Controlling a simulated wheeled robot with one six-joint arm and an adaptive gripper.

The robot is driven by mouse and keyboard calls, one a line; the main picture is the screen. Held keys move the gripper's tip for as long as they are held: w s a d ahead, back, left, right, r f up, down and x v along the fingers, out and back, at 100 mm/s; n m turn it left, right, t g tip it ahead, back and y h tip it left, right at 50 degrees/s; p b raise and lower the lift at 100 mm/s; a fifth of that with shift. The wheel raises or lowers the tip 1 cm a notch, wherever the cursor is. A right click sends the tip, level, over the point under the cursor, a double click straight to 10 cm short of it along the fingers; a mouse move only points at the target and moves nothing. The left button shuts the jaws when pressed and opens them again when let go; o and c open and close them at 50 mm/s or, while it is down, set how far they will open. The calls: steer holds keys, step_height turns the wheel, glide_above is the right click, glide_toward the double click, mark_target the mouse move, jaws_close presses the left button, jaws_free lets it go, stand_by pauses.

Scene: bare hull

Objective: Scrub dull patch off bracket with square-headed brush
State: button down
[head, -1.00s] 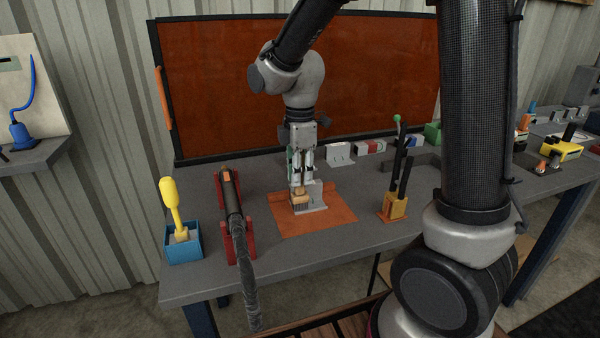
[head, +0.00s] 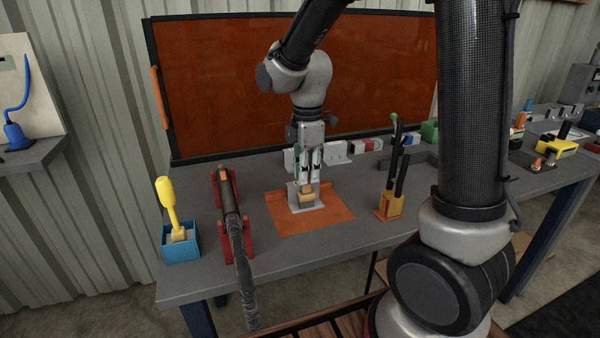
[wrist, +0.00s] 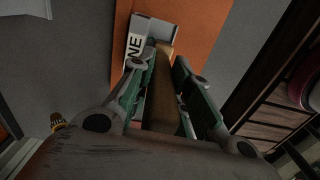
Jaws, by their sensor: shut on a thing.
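My gripper (head: 309,182) points down over the orange mat (head: 330,219) and is shut on the tan wooden brush (head: 306,198). In the wrist view the brush's handle (wrist: 163,98) runs between the two fingers. The grey bracket (head: 292,196) stands on the mat right at the brush; its upright plate shows behind and left of the brush head. The wrist view shows part of the bracket (wrist: 158,27) with a white lettered label. The brush head seems to be at the bracket, but I cannot tell whether they touch. The dull patch cannot be made out.
A blue box (head: 181,249) with a yellow-handled brush (head: 168,200) and a dark hose tool on a red cradle (head: 220,215) stand left. An orange holder (head: 387,206) with dark upright tools stands right. A dark orange screen (head: 240,90) rises behind. The bench front is clear.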

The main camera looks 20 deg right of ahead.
steer(key=shift+a+f, duration=0.1)
steer(key=shift+a, duration=1.2)
stand_by(2.7)
step_height(320, 180, up, 8)
stand_by(0.8)
stand_by(0.3)
